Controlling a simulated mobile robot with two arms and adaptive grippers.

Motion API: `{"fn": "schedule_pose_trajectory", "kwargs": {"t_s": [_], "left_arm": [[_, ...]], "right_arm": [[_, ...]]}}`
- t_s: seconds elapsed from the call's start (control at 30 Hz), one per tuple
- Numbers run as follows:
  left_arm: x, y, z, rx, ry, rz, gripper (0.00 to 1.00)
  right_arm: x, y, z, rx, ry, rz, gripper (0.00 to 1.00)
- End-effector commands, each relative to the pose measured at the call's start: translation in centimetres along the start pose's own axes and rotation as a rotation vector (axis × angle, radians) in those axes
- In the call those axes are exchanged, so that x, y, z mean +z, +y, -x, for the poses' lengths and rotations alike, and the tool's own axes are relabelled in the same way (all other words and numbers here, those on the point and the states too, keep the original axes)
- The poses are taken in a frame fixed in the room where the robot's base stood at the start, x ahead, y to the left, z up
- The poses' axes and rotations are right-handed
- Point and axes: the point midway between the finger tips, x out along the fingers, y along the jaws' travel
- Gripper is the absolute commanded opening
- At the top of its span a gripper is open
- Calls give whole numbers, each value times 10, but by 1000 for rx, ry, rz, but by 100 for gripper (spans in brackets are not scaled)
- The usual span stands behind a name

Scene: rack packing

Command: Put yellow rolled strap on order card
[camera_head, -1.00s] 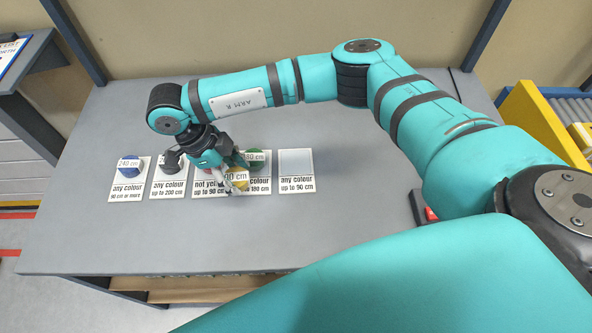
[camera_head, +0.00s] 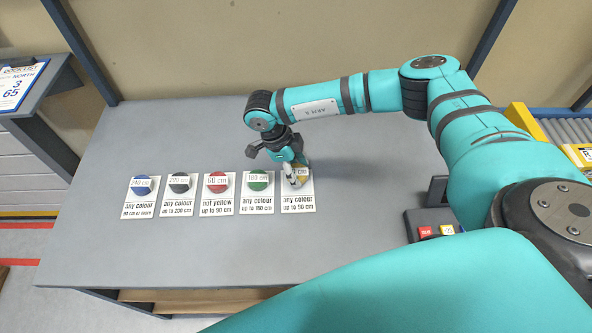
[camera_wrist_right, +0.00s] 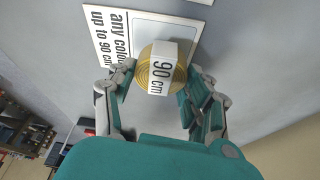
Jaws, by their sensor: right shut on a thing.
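The yellow rolled strap (camera_wrist_right: 177,84) has a white "90 cm" label and sits between the fingers of my right gripper (camera_wrist_right: 160,92) in the right wrist view. My right gripper (camera_head: 292,178) is shut on it over the rightmost order card (camera_head: 298,205), which reads "any colour up to 90 cm". In the head view the yellow rolled strap (camera_head: 301,172) is partly hidden by the gripper. It is over the card's blank square; I cannot tell whether it touches the card. My left gripper is not in view.
To the left stand cards with a blue roll (camera_head: 141,184), a black roll (camera_head: 180,182), a red roll (camera_head: 217,181) and a green roll (camera_head: 258,180). A box with buttons (camera_head: 432,226) is at right. The table front is clear.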

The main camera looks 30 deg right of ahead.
Motion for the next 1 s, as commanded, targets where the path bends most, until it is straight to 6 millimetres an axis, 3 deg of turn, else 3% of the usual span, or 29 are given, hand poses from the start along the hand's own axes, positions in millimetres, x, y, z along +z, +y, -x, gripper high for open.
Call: {"fn": "schedule_pose_trajectory", "kwargs": {"t_s": [0.2,0.47,0.5,0.63,0.67,1.0], "left_arm": [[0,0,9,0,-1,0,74],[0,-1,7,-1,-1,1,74],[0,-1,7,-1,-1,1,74],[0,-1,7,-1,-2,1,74],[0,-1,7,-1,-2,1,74],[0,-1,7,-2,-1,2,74]], "right_arm": [[7,1,-20,1,1,-1,13],[8,1,-22,0,0,-1,13],[8,1,-22,0,0,-1,53],[8,1,-21,0,0,-1,70],[8,1,-21,0,0,-1,74],[8,0,-17,-1,-2,-1,74]]}}
